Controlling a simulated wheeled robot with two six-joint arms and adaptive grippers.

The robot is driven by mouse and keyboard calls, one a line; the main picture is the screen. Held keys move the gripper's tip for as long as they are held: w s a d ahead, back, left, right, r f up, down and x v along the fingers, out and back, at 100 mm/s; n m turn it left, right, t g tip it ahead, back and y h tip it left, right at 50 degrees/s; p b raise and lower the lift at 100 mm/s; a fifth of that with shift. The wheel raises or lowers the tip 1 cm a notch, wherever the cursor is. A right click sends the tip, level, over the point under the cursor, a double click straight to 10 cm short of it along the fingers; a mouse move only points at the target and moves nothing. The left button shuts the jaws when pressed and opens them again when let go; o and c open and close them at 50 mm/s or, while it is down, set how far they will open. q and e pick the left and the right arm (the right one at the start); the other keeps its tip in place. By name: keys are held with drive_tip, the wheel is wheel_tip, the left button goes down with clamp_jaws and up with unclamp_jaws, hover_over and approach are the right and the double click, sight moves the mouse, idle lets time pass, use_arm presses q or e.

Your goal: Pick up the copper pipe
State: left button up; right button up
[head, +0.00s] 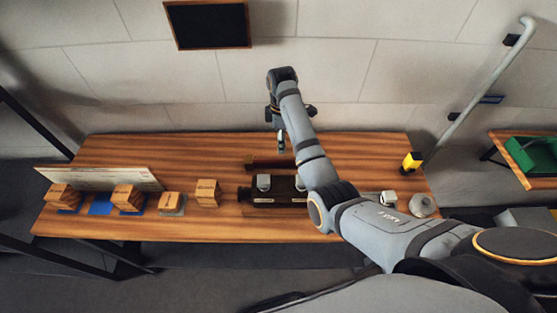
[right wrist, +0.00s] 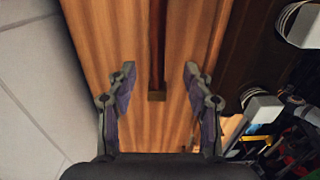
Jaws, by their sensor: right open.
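The copper pipe (head: 268,162) shows as a dark reddish rod lying on the wooden table (head: 340,150), behind a dark model body (head: 280,190). In the right wrist view the pipe (right wrist: 157,45) runs up the picture, with a brownish, square-looking near end. My right gripper (head: 280,143) is above the table near the pipe. Its open fingers (right wrist: 159,70) stand on either side of the pipe's end in the right wrist view, with clear gaps. How far the fingertips are above the pipe is hard to tell. My left gripper is not in view.
The dark body carries pale metal parts close beside the pipe. Several wooden blocks (head: 207,193) and a board (head: 100,178) stand at the left. A yellow block (head: 412,160) and a grey disc (head: 422,205) sit at the right. The table's back left is clear.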

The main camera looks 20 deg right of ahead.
drive_tip(key=f, duration=0.1)
hover_over(282, 160)
drive_tip(key=f, duration=0.5)
drive_tip(key=shift+a+f, duration=0.2)
drive_tip(key=shift+f, duration=0.15)
drive_tip(key=shift+w+f+p, duration=0.1)
drive_tip(key=shift+f+p, duration=0.15)
drive_tip(key=shift+p, duration=0.1)
drive_tip(key=f, duration=0.2)
drive_tip(key=f+p, duration=0.1)
drive_tip(key=f, duration=0.1)
drive_tip(key=shift+s+d, duration=0.2)
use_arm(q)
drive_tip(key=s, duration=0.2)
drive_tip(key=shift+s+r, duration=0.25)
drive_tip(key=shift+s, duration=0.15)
use_arm(e)
drive_tip(key=shift+f, duration=0.35)
clamp_jaws()
drive_tip(key=shift+r, duration=0.1)
